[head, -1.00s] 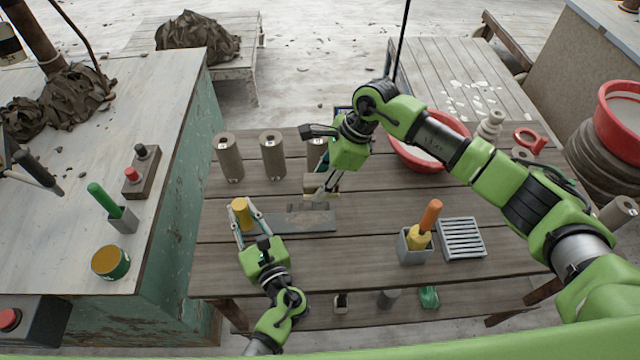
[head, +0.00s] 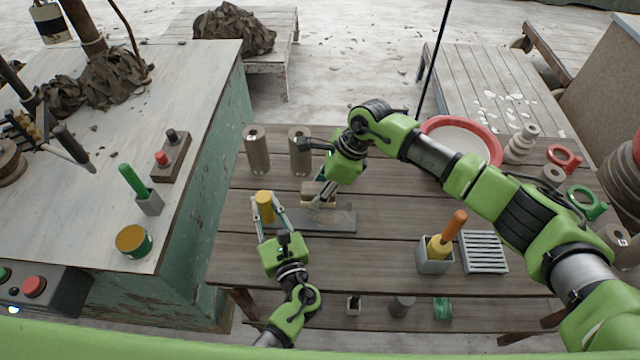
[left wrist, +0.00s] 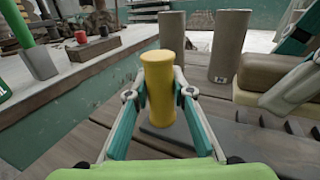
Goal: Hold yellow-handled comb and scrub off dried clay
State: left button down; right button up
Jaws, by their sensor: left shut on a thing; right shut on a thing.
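The comb (head: 340,222) is a flat grey metal strip with brownish patches, lying low over the table, with an upright yellow handle (head: 264,207) at its left end. My left gripper (head: 268,222) is shut on that handle; the left wrist view shows its fingers on both sides of the yellow handle (left wrist: 160,85). My right gripper (head: 325,194) is shut on a tan block-shaped brush (head: 312,187), held at the comb's back edge near its middle. The brush also shows in the left wrist view (left wrist: 275,75). I cannot tell whether it touches the comb.
Grey-brown cylinders (head: 256,148) stand behind the comb. A grey holder (head: 434,262) with yellow and orange handles and a slatted grey tray (head: 484,252) stand at right front. A red-rimmed basin (head: 460,138) stands behind my right arm. A green-sided bench (head: 200,215) borders the left.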

aim_at(338, 209)
jog(key=shift+f, duration=1.6)
jog(key=shift+s+f, duration=0.55)
jog(key=shift+f, duration=0.2)
jog(key=shift+c, duration=0.4)
jog(key=shift+s+d, duration=0.15)
jog(key=shift+s, duration=2.8)
jog(key=shift+d, duration=0.8)
jog(key=shift+w+d+r, duration=0.1)
jog(key=shift+w+d, duration=0.1)
jog(key=shift+w, duration=3.15)
jog(key=shift+w+d, duration=0.15)
jog(key=shift+d, duration=0.85)
jog(key=shift+s+d, duration=0.1)
jog(key=shift+s, duration=3.35)
jog(key=shift+d, duration=1.05)
jog(key=shift+w+a, duration=0.1)
jog(key=shift+w, duration=3.4)
notch_tip(338, 209, up, 8)
jog(key=shift+r, duration=0.15)
